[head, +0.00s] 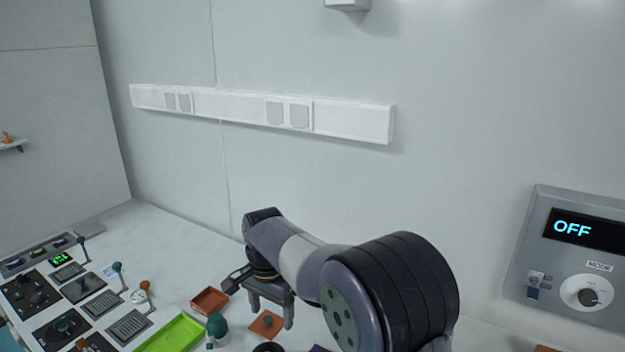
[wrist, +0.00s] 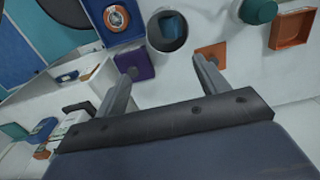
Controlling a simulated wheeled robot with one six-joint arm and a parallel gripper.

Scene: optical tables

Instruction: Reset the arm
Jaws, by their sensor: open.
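My gripper (head: 268,300) hangs from my bent arm above the table (head: 150,222) in the head view. Its jaws are apart, with nothing between them. In the wrist view, my gripper (wrist: 165,85) shows two separated fingers. Beyond the fingertips lie a dark round cup (wrist: 167,31) with something blue inside, a purple square piece (wrist: 134,63) and an orange square piece (wrist: 211,52). The orange square piece also shows in the head view (head: 266,323), beside and below the gripper.
An orange tray (head: 209,301), a green tray (head: 172,335) and a teal round object (head: 217,325) are left of the gripper. Control panels with levers (head: 78,291) fill the left. A wall box (head: 575,255) reading OFF is at right. The wall is behind.

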